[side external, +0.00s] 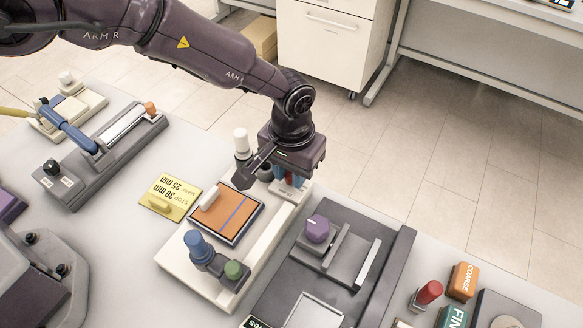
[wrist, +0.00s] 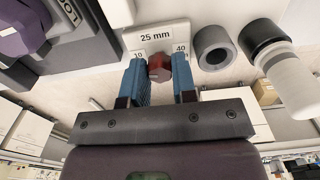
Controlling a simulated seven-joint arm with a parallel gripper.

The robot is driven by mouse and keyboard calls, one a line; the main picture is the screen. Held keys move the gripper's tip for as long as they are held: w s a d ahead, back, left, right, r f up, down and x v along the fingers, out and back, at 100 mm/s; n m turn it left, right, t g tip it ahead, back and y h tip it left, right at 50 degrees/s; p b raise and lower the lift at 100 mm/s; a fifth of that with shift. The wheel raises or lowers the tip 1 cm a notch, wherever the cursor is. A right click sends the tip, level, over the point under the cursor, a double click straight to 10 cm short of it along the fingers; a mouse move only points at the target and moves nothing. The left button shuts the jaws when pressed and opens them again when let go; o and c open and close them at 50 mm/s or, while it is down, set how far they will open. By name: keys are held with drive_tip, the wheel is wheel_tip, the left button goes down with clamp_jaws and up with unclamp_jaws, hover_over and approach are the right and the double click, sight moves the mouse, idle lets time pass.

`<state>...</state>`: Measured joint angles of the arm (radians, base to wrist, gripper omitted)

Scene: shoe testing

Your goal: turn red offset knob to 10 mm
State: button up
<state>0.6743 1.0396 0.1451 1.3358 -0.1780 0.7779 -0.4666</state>
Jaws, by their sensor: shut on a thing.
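The red offset knob (wrist: 159,68) sits below a white plate (wrist: 155,37) that reads "25 mm". Scale marks beside the knob read 10 on the left and 40 on the right, partly covered by my fingers. My gripper (wrist: 160,80) has one blue finger on each side of the knob and is shut on it. In the side external view my gripper (side external: 289,182) points down at the far end of the cream fixture (side external: 177,262). There the knob is mostly hidden by my fingers and wrist.
An orange pad with a blue line (side external: 228,215) lies on the fixture. A white-topped post (side external: 241,141) stands close left of my wrist. A purple knob (side external: 318,229) is on the grey fixture to the right.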

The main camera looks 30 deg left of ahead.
drive_tip(key=shift+n, duration=1.1)
drive_tip(key=o, duration=0.9)
wheel_tip(320, 180, up, 13)
